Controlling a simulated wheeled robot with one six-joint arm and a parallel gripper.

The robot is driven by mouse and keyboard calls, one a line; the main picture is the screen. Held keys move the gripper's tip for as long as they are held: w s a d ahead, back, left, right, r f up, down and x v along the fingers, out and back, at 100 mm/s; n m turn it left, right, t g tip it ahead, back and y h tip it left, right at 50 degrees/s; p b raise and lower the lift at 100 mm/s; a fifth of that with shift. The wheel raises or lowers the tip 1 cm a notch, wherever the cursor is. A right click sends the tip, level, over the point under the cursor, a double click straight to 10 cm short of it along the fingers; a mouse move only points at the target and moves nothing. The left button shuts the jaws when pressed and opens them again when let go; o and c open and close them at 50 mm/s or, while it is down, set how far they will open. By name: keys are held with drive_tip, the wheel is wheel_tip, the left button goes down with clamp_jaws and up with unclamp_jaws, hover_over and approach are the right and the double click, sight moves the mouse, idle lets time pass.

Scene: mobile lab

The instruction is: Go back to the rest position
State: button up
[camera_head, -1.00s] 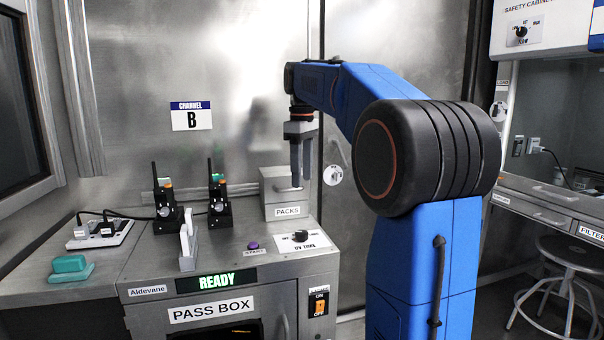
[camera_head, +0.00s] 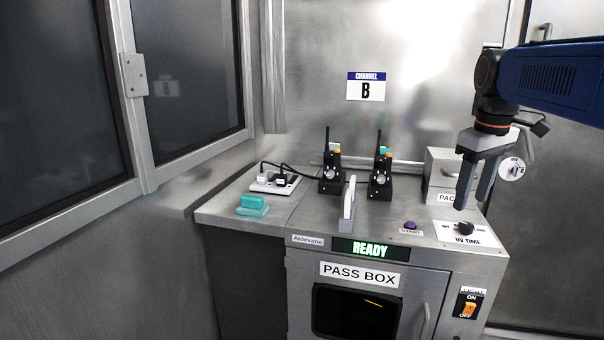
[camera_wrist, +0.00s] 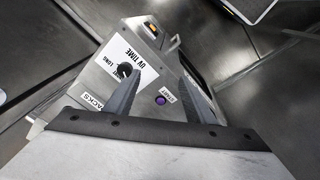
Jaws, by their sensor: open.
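My gripper (camera_head: 474,192) is in the upper right of the head view, fingers pointing down above the right end of the pass box top. The fingers are apart with nothing between them. In the wrist view my gripper's two fingers (camera_wrist: 158,88) are spread, with the UV time knob (camera_wrist: 124,70) and the purple start button (camera_wrist: 160,100) beyond them. My blue arm reaches in from the right edge of the head view. The gripper appears clear of the counter surface.
The pass box (camera_head: 360,273) shows READY. Two radios (camera_head: 331,172) (camera_head: 381,172), a power strip (camera_head: 275,182), a teal object (camera_head: 252,206) and an upright white item (camera_head: 348,204) stand on the counter. The PACKS box (camera_head: 440,175) is close behind my gripper. Left of the counter is a windowed wall.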

drive_tip(key=s+a+f+m+t, duration=0.1)
drive_tip(key=s+a+f, duration=0.3)
drive_tip(key=s+f, duration=0.6)
drive_tip(key=s+a+f+m+t, duration=0.2)
drive_tip(key=s+a+f+m, duration=0.1)
drive_tip(key=s+f, duration=0.8)
drive_tip(key=shift+a+f+m, duration=0.3)
drive_tip(key=shift+a+f, duration=0.05)
drive_tip(key=shift+a, duration=0.55)
idle(1.2)
